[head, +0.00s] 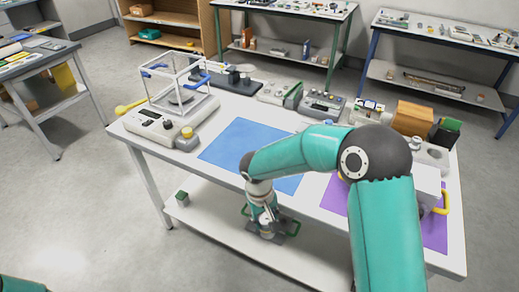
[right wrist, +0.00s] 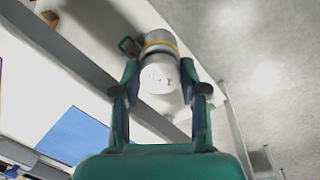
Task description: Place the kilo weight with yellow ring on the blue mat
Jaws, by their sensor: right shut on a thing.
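The blue mat (head: 240,140) lies on the middle of the table, partly behind my right arm in the head view. Its edge also shows at lower left in the right wrist view (right wrist: 78,136). The kilo weight (right wrist: 160,74), a pale metal cylinder with a yellow ring, is between the fingers of my right gripper (right wrist: 159,82), which is shut on it. In the head view my right gripper (head: 268,218) points down in front of the table's near edge, apart from the mat; the weight there is small and hard to make out. My left gripper is not in view.
A purple mat (head: 333,196) lies at right. Instruments (head: 322,103) line the back edge. A lower shelf (head: 215,222) holds a green cube (head: 183,198).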

